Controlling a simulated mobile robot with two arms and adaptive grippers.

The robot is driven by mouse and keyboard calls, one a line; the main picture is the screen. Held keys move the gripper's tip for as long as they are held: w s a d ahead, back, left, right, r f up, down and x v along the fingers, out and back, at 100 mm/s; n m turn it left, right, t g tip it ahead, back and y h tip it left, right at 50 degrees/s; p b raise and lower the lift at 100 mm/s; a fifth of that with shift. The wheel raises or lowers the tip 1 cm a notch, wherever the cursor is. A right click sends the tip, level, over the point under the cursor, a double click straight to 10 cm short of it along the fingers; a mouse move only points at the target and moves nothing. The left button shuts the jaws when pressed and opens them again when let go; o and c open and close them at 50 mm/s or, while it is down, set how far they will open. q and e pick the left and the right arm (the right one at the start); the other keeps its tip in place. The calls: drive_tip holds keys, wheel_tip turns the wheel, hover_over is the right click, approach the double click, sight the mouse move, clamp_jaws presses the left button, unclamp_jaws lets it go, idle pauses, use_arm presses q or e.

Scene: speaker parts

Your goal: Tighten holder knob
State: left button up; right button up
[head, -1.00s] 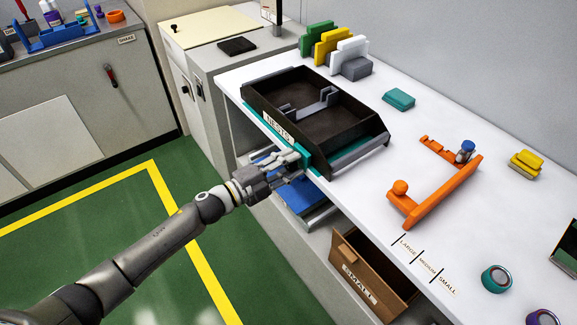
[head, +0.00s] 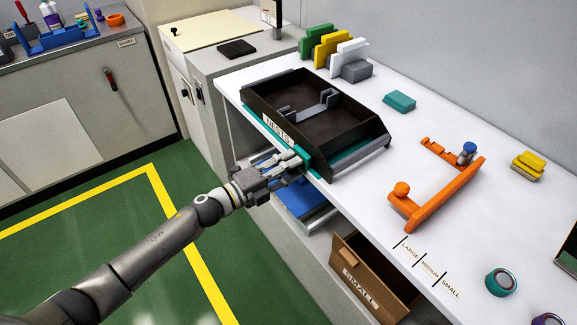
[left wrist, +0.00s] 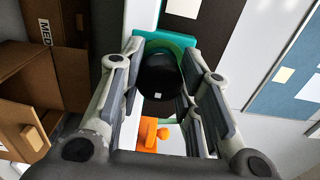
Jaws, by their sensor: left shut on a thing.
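The black round knob (left wrist: 158,76) sits between my left gripper's fingers in the left wrist view, with a teal holder part (left wrist: 178,43) behind it. My left gripper (left wrist: 157,92) is shut on the knob, with a finger along each side. In the head view my left gripper (head: 298,161) is at the front edge of the white bench, by the teal base (head: 317,168) under the dark tray. The knob is hidden there by the fingers. My right gripper is in neither view.
The dark tray (head: 352,153) labelled NESTS stands on the white bench (head: 420,125). An orange frame (head: 440,193) lies to its right. Below the bench are a blue item (head: 305,197) and a brown box (head: 368,270). Green floor (head: 120,225) is open at left.

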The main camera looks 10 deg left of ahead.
use_arm(q)
drive_tip(key=shift+f, duration=0.15)
drive_tip(key=o, duration=1)
drive_tip(key=v, duration=1.2)
